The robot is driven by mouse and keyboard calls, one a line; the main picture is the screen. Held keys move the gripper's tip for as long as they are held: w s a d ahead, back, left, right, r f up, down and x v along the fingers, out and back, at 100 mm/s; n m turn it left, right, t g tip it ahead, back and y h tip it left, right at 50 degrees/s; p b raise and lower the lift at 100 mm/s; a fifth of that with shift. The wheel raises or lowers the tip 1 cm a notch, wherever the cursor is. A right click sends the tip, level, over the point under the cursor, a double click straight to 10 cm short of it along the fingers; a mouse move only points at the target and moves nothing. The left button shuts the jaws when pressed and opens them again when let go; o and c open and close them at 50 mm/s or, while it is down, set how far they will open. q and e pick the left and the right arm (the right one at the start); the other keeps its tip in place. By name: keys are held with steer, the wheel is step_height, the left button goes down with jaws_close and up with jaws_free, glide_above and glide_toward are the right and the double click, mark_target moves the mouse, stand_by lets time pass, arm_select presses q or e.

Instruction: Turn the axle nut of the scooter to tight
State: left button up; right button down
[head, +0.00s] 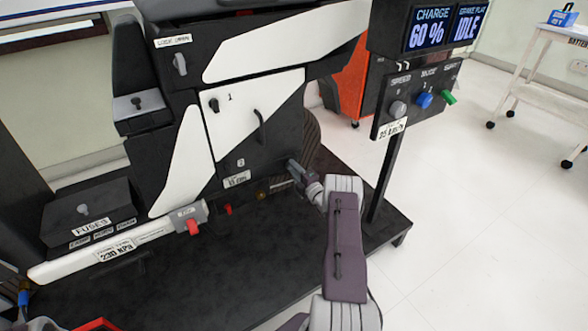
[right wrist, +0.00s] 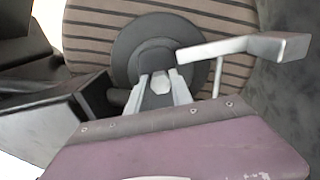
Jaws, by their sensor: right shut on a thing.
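The scooter (head: 255,115) is a large black and white body on a black platform. Its rear wheel (head: 311,135) shows partly behind the body; in the right wrist view the wheel (right wrist: 215,25) is brown with dark stripes and has a dark round hub. My right gripper (head: 293,167) is at the wheel's side, low on the scooter. In the right wrist view its two fingers are shut on the axle nut (right wrist: 159,80), a small light grey piece in front of the hub. In the head view the nut is hidden by the gripper. My left gripper is not in view.
A grey lever (right wrist: 250,46) stands close to the fingers in the right wrist view. The control panel (head: 415,92) on its post (head: 386,170) rises right of my right arm. The platform (head: 180,265) is mostly clear in front. A white cart (head: 540,85) stands far right.

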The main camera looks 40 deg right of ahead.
steer(key=shift+f, duration=0.1)
stand_by(0.4)
steer(key=c, duration=1.1)
jaws_free()
steer(key=s+p, duration=0.1)
steer(key=s, duration=0.2)
steer(key=s+p, duration=0.2)
steer(key=s, duration=0.1)
steer(key=s+a+p, duration=0.1)
steer(key=s+p, duration=0.1)
steer(key=s, duration=0.1)
